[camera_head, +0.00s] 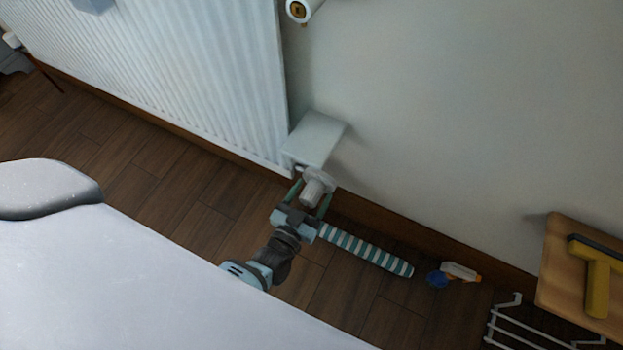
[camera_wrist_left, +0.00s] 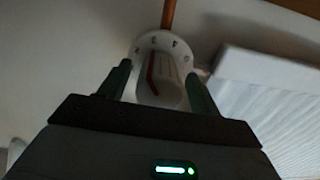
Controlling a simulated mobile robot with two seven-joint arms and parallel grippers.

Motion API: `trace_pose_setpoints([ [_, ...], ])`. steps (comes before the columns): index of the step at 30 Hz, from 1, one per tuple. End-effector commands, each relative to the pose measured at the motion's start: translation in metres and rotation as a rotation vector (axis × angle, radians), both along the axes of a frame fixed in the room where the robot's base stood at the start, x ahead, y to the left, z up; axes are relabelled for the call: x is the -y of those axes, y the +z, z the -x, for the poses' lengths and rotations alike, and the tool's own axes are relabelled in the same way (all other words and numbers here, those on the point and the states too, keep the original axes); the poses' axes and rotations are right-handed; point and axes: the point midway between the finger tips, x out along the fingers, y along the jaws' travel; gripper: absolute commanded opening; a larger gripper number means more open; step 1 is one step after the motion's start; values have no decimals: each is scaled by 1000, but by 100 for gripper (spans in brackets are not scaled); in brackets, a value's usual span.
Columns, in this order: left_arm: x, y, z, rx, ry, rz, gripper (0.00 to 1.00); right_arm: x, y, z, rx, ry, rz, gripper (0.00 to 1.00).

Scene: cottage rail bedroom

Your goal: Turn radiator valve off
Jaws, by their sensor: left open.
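The white radiator (camera_head: 200,75) hangs on the wall at upper left. Its white valve knob (camera_head: 312,187) is near the radiator's lower right corner, below a small white box-like piece. My left gripper (camera_head: 314,186) is open, with its two green fingers on either side of the knob. In the left wrist view, the round white valve knob (camera_wrist_left: 158,72) with a red mark lies between the open fingers of the left gripper (camera_wrist_left: 160,82). I cannot tell whether the fingers touch it. My right gripper is not in view.
The white box-like piece (camera_head: 316,138) juts out just above the valve. A teal-and-white striped roll (camera_head: 365,249) lies on the floor, with a spray bottle (camera_head: 458,272) beyond it. A wooden surface (camera_head: 560,260) and white wire rack (camera_head: 508,322) stand right. A white bedspread (camera_head: 130,290) fills the foreground.

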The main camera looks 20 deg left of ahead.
Motion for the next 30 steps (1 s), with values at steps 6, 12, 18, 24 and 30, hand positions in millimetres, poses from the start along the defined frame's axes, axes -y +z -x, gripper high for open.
trace_pose_setpoints([
  [6,0,0,0,0,0,0,45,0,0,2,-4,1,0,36],
  [12,0,0,0,0,0,0,19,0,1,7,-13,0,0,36],
  [18,0,0,0,0,0,11,19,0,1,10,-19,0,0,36],
  [24,0,0,0,-3,-1,77,19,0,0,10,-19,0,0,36],
  [30,0,-1,1,-10,-1,218,19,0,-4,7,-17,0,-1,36],
])
